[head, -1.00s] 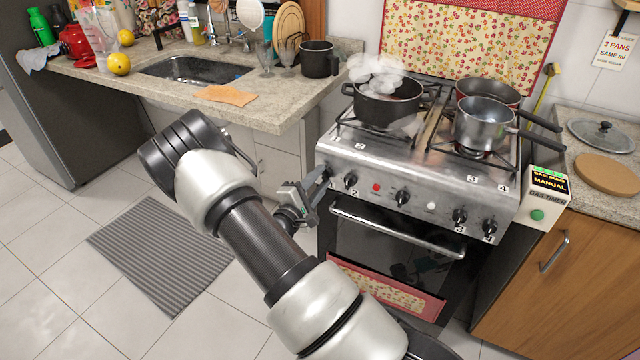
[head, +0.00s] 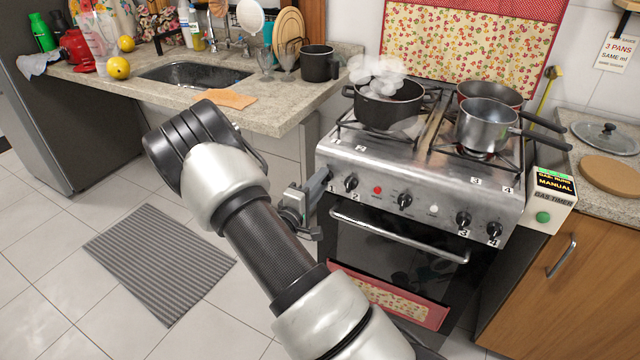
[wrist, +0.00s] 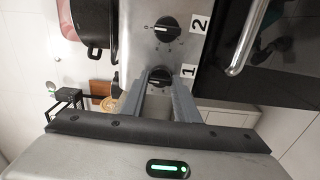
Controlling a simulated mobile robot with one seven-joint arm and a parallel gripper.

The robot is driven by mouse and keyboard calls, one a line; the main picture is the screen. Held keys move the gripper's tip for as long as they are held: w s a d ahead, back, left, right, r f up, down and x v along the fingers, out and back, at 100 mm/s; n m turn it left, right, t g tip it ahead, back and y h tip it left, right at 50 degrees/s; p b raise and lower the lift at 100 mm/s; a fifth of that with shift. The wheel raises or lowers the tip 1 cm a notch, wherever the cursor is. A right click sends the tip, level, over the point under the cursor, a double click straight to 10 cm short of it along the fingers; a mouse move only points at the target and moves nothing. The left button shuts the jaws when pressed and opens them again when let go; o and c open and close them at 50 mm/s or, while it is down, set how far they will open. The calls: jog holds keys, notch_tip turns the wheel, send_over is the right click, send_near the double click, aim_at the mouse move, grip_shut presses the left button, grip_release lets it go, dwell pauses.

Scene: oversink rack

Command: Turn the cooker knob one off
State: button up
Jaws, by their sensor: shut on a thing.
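Knob one (wrist: 159,73), black, sits at the left end of the steel cooker front (head: 415,187), beside its "1" label (wrist: 189,72). In the wrist view the two fingers of my gripper (wrist: 164,84) are on either side of this knob and shut on it. In the head view my gripper (head: 321,184) reaches the cooker's left front corner and hides most of knob one. Knob two (wrist: 168,28), also black, is close by, apart from the fingers; it also shows in the head view (head: 350,183).
A steaming black pot (head: 388,108) stands on the left burner, with a steel pan (head: 486,126) and a red pan at right. The oven handle (head: 400,236) runs below the knobs. A gas timer box (head: 551,200) is at right. The floor at left is clear around a grey mat (head: 160,262).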

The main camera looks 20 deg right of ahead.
jog(key=o, duration=1)
jog(key=shift+o, duration=0.2)
jog(key=p+v, duration=0.2)
jog(key=v, duration=1.5)
jog(key=shift+s+a, duration=0.2)
